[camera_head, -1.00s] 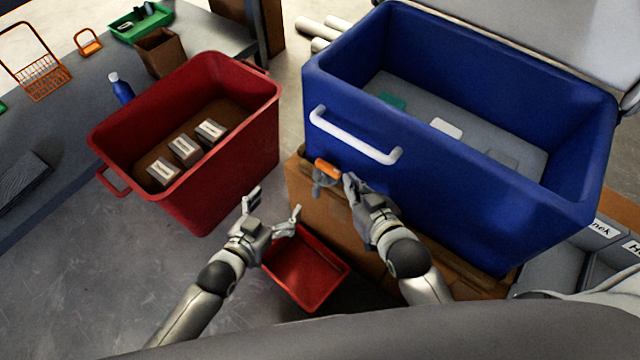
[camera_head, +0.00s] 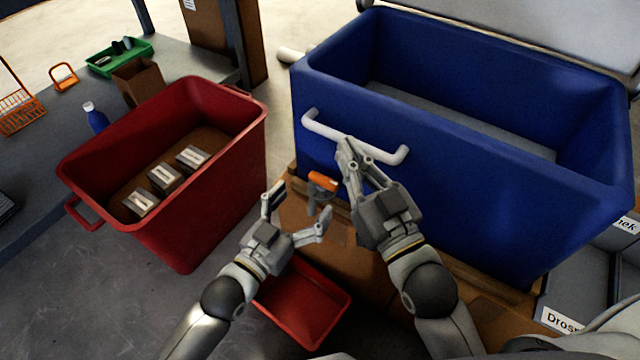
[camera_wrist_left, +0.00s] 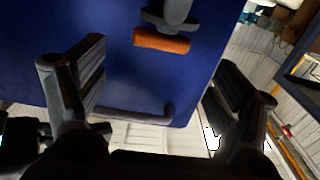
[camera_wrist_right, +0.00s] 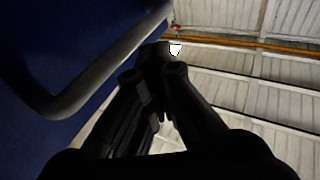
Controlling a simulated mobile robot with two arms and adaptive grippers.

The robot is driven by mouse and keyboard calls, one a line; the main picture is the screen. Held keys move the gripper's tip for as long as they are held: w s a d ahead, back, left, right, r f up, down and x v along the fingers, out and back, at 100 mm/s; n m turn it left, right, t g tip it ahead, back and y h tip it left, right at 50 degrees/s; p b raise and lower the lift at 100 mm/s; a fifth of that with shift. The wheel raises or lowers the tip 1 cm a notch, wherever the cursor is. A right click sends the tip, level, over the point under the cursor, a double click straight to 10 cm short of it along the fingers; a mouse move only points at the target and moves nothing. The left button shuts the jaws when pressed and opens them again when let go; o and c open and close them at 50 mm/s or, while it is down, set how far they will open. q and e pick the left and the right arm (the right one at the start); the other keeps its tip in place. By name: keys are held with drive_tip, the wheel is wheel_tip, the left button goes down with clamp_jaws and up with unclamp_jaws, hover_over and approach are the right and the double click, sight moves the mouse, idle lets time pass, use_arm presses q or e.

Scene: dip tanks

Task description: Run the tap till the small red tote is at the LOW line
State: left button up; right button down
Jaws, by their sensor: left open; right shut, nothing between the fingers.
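The tap, with an orange handle (camera_head: 322,181) and a grey body, is on the lower front of the blue tank (camera_head: 450,195). It also shows in the left wrist view as an orange bar (camera_wrist_left: 161,40). The small red tote (camera_head: 302,303) is below the tap, partly hidden by my left gripper; no level line can be made out in it. My left gripper (camera_head: 300,208) is open and empty, just left of and below the tap handle. My right gripper (camera_head: 347,142) is shut and empty, in front of the white handle bar (camera_head: 385,152), right of the tap.
A large red tote (camera_head: 215,200) with several pale blocks stands at left. Behind it are a blue bottle (camera_head: 95,117), a brown box (camera_head: 138,82) and a green tray (camera_head: 120,57). Brown boarding (camera_head: 300,225) lies under the blue tank. Grey floor is clear at lower left.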

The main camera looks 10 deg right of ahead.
sight(321, 182)
use_arm(q)
drive_tip(key=b+x, duration=0.1)
drive_tip(key=x, duration=0.4)
drive_tip(key=shift+w+d, duration=0.3)
drive_tip(key=shift+w+d+b, duration=0.3)
use_arm(e)
drive_tip(key=s+r+t+y, duration=0.1)
drive_tip(key=s+r+t, duration=0.2)
drive_tip(key=r+t, duration=0.2)
drive_tip(key=shift+s+r+y, duration=0.15)
drive_tip(key=shift+r+y, duration=0.25)
drive_tip(key=shift+r, duration=0.8)
drive_tip(key=shift+a, duration=0.1)
use_arm(q)
drive_tip(key=c, duration=1)
